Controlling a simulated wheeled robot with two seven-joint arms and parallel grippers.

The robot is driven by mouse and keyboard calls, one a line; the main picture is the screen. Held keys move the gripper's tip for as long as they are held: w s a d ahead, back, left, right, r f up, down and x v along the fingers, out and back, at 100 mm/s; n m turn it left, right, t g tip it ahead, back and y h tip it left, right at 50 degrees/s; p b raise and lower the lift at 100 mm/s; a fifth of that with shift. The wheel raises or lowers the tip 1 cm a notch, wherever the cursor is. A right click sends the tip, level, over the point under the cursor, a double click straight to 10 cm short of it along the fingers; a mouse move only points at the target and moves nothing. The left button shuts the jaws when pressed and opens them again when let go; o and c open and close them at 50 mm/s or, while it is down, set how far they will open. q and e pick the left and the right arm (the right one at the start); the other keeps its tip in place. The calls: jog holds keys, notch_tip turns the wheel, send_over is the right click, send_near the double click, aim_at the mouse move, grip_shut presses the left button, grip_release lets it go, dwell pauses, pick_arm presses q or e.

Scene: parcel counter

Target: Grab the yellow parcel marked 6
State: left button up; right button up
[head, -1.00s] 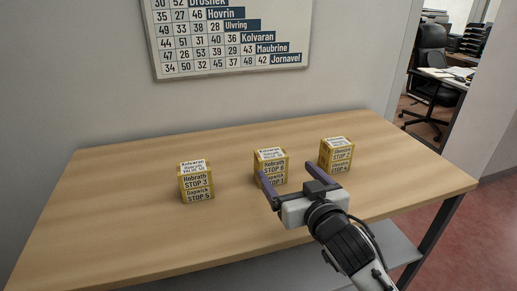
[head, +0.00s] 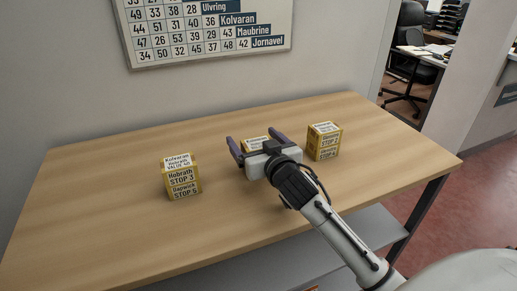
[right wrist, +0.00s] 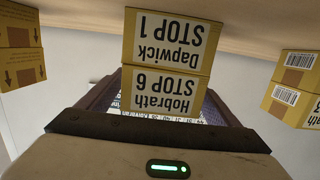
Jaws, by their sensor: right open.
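The middle parcel (head: 256,141) is mostly hidden behind my right gripper in the head view. In the right wrist view it shows upside down (right wrist: 172,60), with labels "Hobrath STOP 6" and "Dapwick STOP 1". My right gripper (head: 257,137) is open, with one finger showing to each side of this parcel; I cannot tell how far the fingers reach along it. The right parcel (head: 323,142) has labels too small to read surely. My left gripper is not in view.
The wooden table (head: 110,215) is clear around the parcels, with its right edge beyond the right parcel. A grey shelf (head: 365,232) runs below it. A board of numbers and names (head: 205,30) hangs on the wall. An office chair (head: 410,75) stands far right.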

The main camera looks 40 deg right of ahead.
jog(key=shift+w+d, duration=0.1)
jog(key=shift+w, duration=0.15)
jog(key=c, duration=1.3)
jog(key=shift+o, duration=0.2)
jog(key=shift+r, duration=0.1)
